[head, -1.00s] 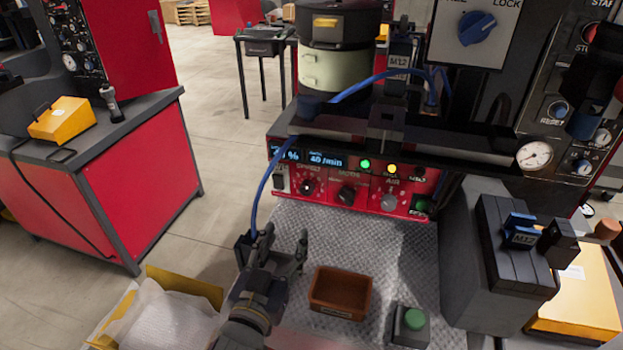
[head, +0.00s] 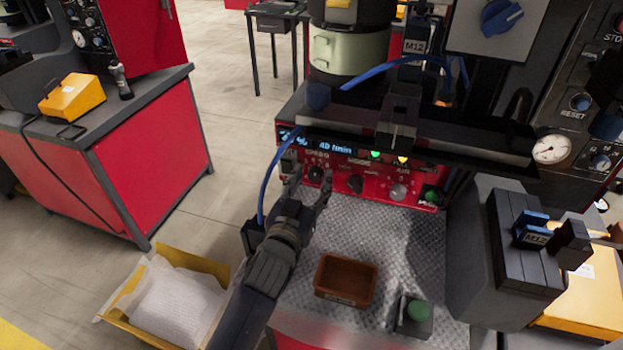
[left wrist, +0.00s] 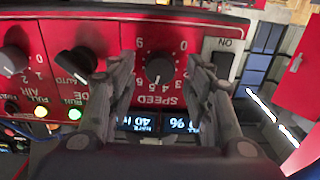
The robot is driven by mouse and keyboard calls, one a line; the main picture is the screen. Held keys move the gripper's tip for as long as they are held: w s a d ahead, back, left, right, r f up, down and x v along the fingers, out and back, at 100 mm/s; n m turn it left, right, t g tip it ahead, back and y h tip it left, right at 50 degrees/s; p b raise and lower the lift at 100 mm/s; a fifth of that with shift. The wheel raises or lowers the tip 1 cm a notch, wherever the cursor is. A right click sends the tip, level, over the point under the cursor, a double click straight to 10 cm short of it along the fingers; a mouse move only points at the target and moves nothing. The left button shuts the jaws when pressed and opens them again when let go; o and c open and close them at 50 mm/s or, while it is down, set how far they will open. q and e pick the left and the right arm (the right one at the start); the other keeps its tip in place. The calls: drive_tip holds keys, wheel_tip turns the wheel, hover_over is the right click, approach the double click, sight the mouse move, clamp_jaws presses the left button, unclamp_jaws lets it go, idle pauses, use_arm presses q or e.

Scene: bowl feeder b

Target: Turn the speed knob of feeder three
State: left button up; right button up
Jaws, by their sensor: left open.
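The speed knob (head: 316,173) is a dark round knob with a white pointer on the red control panel (head: 345,178). In the left wrist view the knob (left wrist: 160,70) sits inside a numbered dial marked SPEED. The picture there is upside down. My left gripper (head: 311,184) is open in front of the knob in the head view. In the left wrist view its two fingers (left wrist: 162,66) stand on either side of the knob, with gaps to it. The panel's display (head: 335,147) reads a percentage and about 40/min. My right gripper is not in view.
A mode knob (left wrist: 76,63) and an air knob (left wrist: 14,62) sit beside the speed dial, and an ON switch (left wrist: 222,58) on its other side. A dark rail (head: 450,138) overhangs the panel. A brown tray (head: 322,283) and a green button (head: 417,310) are on the metal plate.

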use_arm(q)
drive_tip(key=shift+w+d, duration=0.1)
drive_tip(key=shift+w, duration=0.2)
drive_tip(key=c, duration=1.1)
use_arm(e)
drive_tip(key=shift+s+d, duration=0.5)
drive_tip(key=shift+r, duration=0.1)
use_arm(q)
drive_tip(key=shift+o, duration=0.3)
drive_tip(key=shift+r+m+p, duration=0.1)
drive_tip(key=shift+m+p, duration=0.45)
drive_tip(key=shift+m, duration=0.45)
drive_tip(key=shift+m+p, duration=0.6)
drive_tip(key=shift+m, duration=1.2)
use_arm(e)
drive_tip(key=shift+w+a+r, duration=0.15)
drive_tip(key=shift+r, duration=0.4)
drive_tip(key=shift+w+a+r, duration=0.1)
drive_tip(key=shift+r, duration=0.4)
